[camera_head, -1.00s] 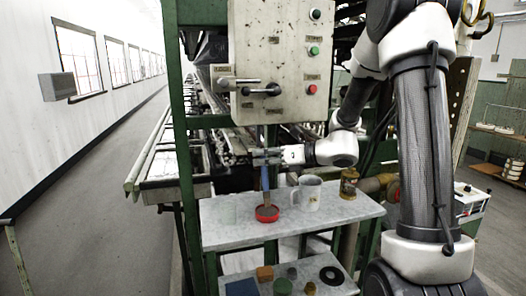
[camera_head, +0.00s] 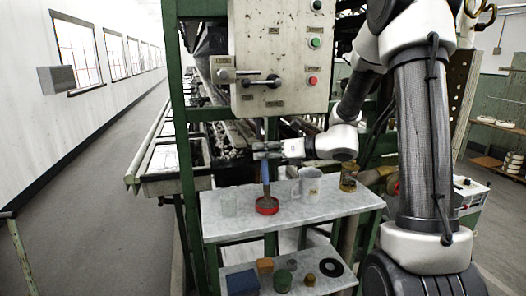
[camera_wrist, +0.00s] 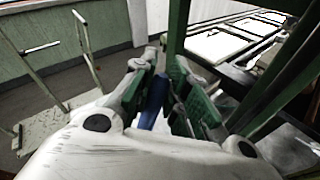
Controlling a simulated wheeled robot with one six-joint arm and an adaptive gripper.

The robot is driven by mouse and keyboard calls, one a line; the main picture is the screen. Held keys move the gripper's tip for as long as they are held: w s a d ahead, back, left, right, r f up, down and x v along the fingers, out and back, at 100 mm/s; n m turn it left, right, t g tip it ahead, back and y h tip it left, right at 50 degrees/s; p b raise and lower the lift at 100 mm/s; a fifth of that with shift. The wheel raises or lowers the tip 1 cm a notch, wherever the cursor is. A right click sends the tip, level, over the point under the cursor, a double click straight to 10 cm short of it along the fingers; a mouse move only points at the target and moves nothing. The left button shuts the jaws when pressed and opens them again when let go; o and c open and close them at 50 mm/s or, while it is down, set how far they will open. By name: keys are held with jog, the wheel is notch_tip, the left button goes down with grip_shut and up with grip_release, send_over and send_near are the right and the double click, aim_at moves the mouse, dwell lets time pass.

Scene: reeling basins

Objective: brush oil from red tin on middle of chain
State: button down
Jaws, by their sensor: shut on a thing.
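A brush with a blue handle (camera_head: 265,172) hangs nearly upright, bristles down, from my gripper (camera_head: 266,152). In the wrist view, the two green-padded fingers close on the blue handle (camera_wrist: 154,103). The red tin (camera_head: 267,211) stands on the upper grey shelf directly below the brush. The brush's lower end is at the tin's opening; I cannot tell whether it touches the oil. I cannot pick out the chain for sure among the dark machine parts behind the green frame.
A grey-white mug (camera_head: 310,186) stands right of the tin, a clear glass (camera_head: 229,205) left of it, and an amber bottle (camera_head: 348,180) farther right. A control panel (camera_head: 282,60) with a lever hangs above my gripper. Small items, including a black ring (camera_head: 331,268), lie on the lower shelf.

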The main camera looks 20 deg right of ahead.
jog(key=shift+f, duration=0.6)
dwell(1.1)
jog(key=shift+r, duration=0.1)
jog(key=shift+r, duration=3.5)
